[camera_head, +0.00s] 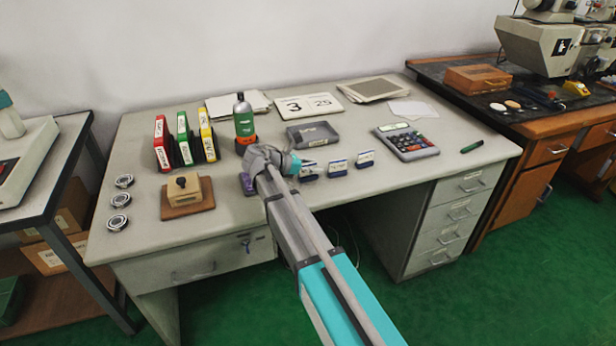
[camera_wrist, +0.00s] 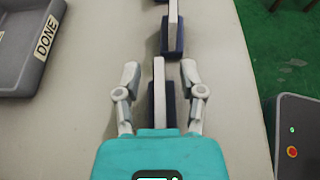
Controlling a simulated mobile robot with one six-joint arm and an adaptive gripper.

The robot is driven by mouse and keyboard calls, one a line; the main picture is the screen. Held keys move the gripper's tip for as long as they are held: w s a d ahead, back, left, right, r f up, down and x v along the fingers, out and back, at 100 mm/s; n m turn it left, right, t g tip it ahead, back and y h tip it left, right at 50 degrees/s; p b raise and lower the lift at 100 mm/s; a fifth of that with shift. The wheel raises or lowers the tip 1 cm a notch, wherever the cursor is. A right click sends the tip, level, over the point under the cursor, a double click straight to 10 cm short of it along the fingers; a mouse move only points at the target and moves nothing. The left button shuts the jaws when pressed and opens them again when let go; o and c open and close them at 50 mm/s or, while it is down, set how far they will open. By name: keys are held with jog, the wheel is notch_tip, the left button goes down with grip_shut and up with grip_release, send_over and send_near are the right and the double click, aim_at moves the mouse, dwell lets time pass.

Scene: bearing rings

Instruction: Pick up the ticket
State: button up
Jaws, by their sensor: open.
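Three white tickets stand upright in dark blue holders in a row on the desk. The nearest ticket (camera_wrist: 159,92) is in its holder (camera_wrist: 170,105), between the two fingers of my gripper (camera_wrist: 160,72), with a gap on both sides. It also shows as the leftmost ticket in the head view (camera_head: 309,169). A second ticket (camera_wrist: 173,25) stands beyond the fingertips; in the head view it is the middle one (camera_head: 337,167). The third (camera_head: 365,158) is at the right end of the row. My gripper is open and empty; in the head view its fingers are hard to make out.
A grey tray marked DONE (camera_wrist: 28,75) lies left of the row in the wrist view. A calculator (camera_head: 408,143) lies right of the row. A green bottle (camera_head: 244,120), upright binders (camera_head: 184,140) and a wooden block (camera_head: 187,191) stand left of my arm.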

jog(key=shift+c, duration=0.2)
grip_shut()
jog(key=shift+r, duration=0.2)
dwell(0.5)
notch_tip(320, 180, up, 2)
jog(key=p, duration=0.2)
jog(key=shift+p, duration=0.3)
jog(key=s+d+r+p, duration=0.1)
jog(key=s+r+p, duration=0.9)
jog(key=s, duration=0.4)
jog(key=shift+d+r, duration=0.2)
jog(key=shift+r, duration=0.1)
